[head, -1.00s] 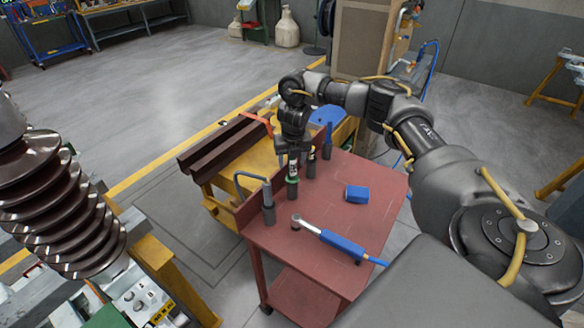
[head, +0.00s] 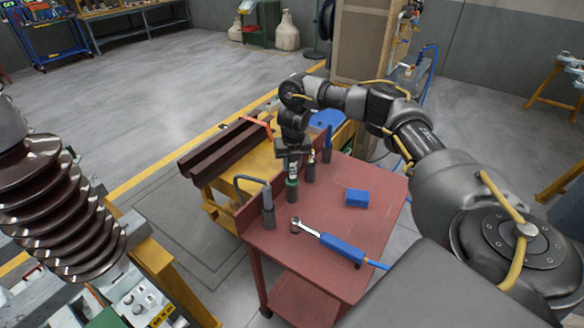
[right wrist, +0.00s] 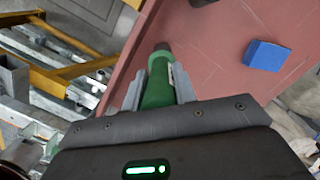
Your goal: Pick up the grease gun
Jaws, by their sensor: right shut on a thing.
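The grease gun (head: 292,184), a slim tool with a green body and a dark lower end, stands upright near the left edge of the red cart top. My right gripper (head: 293,168) comes down on it from above. In the right wrist view, the green body (right wrist: 158,92) lies between the two grey fingers of the right gripper (right wrist: 157,84), which are shut on it. Its upper end is hidden by the gripper. I cannot see a gap between its lower end and the cart or holder. My left gripper is out of view.
The red cart (head: 290,243) also bears a grey tool with a curved handle (head: 268,207), a blue-handled wrench (head: 340,246), a blue box (head: 357,198) and other upright tools close behind. Dark brown beams (head: 222,153) lie on a yellow frame beyond. The cart's middle is mostly clear.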

